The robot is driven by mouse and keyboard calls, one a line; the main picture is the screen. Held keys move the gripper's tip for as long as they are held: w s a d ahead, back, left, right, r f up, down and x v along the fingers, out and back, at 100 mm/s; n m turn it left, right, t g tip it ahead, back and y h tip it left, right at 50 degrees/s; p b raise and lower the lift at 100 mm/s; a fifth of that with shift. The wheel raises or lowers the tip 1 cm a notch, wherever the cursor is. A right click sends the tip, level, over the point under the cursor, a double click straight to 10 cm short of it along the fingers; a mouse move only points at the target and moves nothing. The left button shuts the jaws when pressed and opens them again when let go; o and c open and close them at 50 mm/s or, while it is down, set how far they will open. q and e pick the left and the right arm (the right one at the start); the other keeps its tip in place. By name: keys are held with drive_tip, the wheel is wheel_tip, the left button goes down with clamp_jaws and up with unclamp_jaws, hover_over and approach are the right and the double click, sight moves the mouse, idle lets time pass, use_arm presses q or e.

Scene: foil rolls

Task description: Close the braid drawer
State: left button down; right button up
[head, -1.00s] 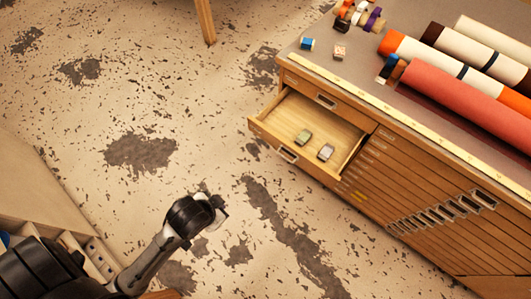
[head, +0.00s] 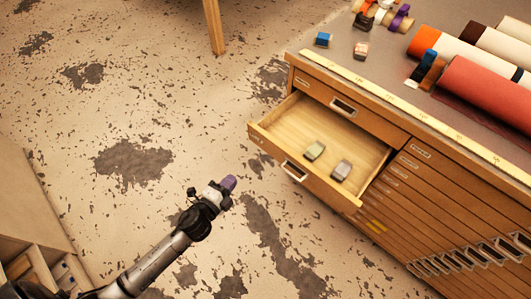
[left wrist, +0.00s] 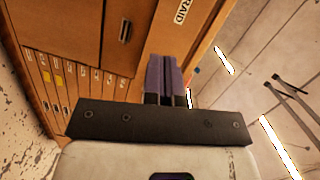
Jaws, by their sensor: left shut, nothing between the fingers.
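The braid drawer (head: 335,135) stands pulled out from the wooden cabinet in the head view, with a greenish and a greyish small block inside. Its front has a metal handle (head: 295,171). In the left wrist view a wooden drawer front (left wrist: 205,25) carries a label of which "RAID" is readable. My left gripper (head: 229,183) is shut and empty, its purple fingers pointing toward the drawer front, to the left of it and apart from it in the head view. The fingers (left wrist: 163,75) also show in the left wrist view, overlapping the drawer's edge; contact cannot be told there. My right gripper is not in view.
The cabinet (head: 400,215) has many closed shallow drawers below and to the right. Its top holds fabric rolls (head: 500,90), ribbon spools and a yellow ruler strip (head: 400,100). A wooden leg (head: 214,25) stands at the back. The worn floor around the gripper is clear.

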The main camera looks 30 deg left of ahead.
use_arm(q)
drive_tip(key=d+r+m+h, duration=0.2)
drive_tip(key=d+m+h, duration=0.1)
drive_tip(key=m, duration=0.1)
drive_tip(key=b, duration=0.3)
approach(272, 151)
drive_tip(key=shift+t, duration=0.3)
drive_tip(key=x, duration=0.7)
drive_tip(key=shift+w+d, duration=0.2)
drive_tip(key=shift+d, duration=0.05)
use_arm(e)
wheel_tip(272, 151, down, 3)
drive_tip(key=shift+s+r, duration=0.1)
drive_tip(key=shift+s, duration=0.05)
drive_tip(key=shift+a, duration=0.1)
